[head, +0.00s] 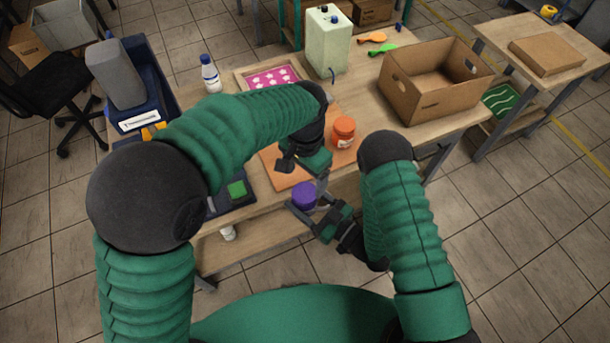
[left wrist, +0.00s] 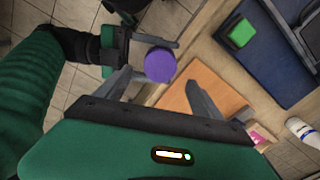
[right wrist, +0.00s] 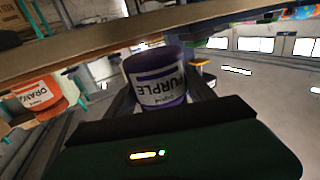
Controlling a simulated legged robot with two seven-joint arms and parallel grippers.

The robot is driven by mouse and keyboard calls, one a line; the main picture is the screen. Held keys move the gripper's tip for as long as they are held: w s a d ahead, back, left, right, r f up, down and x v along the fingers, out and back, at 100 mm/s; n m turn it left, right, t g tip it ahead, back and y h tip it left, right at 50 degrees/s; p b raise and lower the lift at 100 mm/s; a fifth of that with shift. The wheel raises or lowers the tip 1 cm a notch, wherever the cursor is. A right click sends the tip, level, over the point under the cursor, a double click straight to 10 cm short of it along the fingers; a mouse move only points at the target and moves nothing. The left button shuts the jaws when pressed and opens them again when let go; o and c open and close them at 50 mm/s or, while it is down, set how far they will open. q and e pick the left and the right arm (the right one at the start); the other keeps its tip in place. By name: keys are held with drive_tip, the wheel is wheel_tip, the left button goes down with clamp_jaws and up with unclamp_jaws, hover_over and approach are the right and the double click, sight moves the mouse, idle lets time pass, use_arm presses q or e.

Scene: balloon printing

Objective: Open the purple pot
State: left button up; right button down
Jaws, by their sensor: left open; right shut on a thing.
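The purple pot (head: 304,196) is held in my right gripper (head: 310,208) in front of the table's near edge. In the right wrist view the pot (right wrist: 157,80) sits between the fingers, its white PURPLE label upside down in the picture. In the left wrist view its round purple lid (left wrist: 160,65) is on and faces the camera. My left gripper (head: 305,172) is open above the pot. In the left wrist view its two fingers (left wrist: 158,92) are spread, with the lid beyond them and apart from them.
A green block (head: 237,189) lies on a dark tray at left. A cardboard box (head: 432,85), a pale green canister (head: 327,45) and a white bottle (head: 210,74) stand farther back.

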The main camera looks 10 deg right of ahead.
sight(305, 192)
use_arm(q)
wheel_tip(305, 192, down, 7)
drive_tip(key=shift+r, duration=0.2)
drive_tip(key=c, duration=1.5)
drive_tip(key=o, duration=1.6)
drive_tip(key=shift+c, duration=0.2)
